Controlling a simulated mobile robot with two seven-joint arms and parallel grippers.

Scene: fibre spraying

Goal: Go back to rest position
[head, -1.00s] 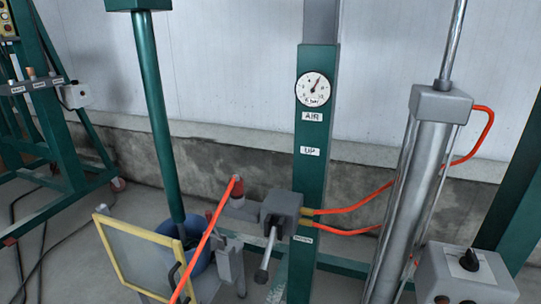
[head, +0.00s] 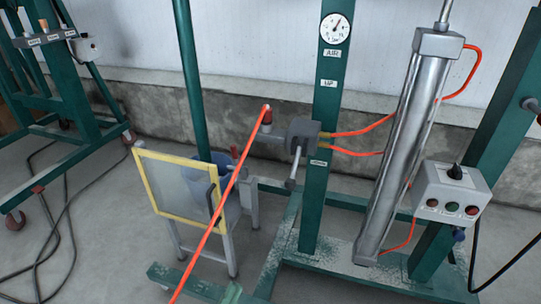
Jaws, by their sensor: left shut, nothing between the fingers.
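Neither of my grippers can be made out in the head view, and no part of my arms shows clearly. The view takes in a green machine frame. Its post (head: 327,110) carries a round air gauge (head: 335,29) and a grey valve (head: 303,138) with a lever hanging down. A grey cylinder (head: 408,140) leans beside the post, joined to the valve by orange hoses (head: 365,130).
A yellow-framed panel (head: 147,180) stands in front of a blue container (head: 205,178). A control box (head: 452,193) with a black knob and buttons sits at the right. Cables (head: 72,240) cross the floor at the left. An orange hose (head: 222,205) slants across the foreground.

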